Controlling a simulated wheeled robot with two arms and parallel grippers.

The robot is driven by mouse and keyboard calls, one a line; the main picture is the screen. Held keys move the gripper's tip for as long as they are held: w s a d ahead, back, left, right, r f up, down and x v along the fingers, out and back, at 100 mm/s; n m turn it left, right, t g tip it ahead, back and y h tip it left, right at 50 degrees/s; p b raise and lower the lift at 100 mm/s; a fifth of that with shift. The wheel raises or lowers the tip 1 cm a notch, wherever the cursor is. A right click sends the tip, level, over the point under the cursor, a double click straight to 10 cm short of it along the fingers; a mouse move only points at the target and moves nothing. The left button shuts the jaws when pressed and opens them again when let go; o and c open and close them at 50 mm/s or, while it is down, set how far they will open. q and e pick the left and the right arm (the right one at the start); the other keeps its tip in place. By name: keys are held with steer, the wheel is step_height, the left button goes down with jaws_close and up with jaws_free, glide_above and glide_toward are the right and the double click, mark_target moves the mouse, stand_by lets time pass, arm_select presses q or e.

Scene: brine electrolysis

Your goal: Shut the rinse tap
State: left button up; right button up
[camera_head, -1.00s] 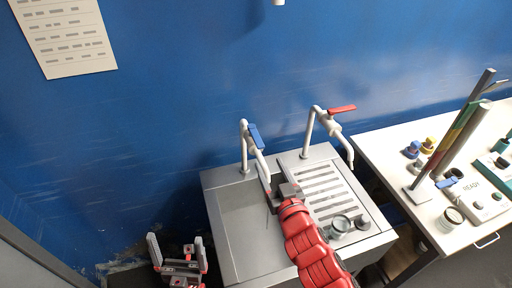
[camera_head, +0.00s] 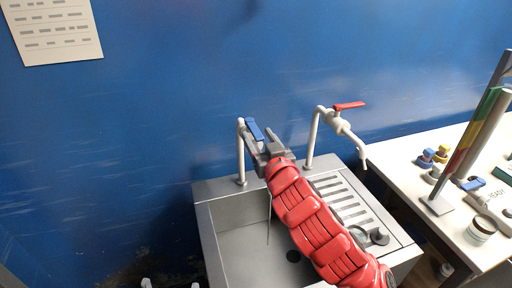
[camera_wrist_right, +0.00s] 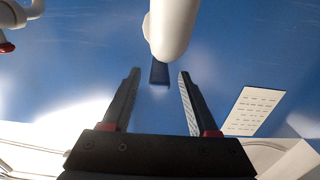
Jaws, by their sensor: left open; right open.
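Two white taps stand behind the sink (camera_head: 207,238). The left tap (camera_head: 241,157) has a blue lever (camera_head: 255,130); the right tap (camera_head: 313,137) has a red lever (camera_head: 349,105). A thin line hangs below the left tap into the basin, perhaps water. My right gripper (camera_head: 260,136) is open at the left tap, its fingers close around the blue lever. In the right wrist view a white tap pipe (camera_wrist_right: 171,28) is close ahead and the dark blue lever (camera_wrist_right: 159,72) lies between the open fingers; contact cannot be told. My left gripper (camera_head: 170,284) shows only its separated fingertips at the bottom edge.
The sink's right side has a slotted drainboard (camera_head: 345,190) with small glassware partly behind my right arm. A white bench (camera_head: 400,149) with bottles, a device and a tall stand (camera_head: 470,150) is at right. The blue wall is close behind the taps.

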mark_target(254, 129)
steer(key=shift+p+x, duration=0.55)
steer(key=shift+x, duration=0.65)
steer(key=shift+w+r, duration=0.1)
steer(key=shift+r, duration=0.05)
jaws_close()
stand_by(0.5)
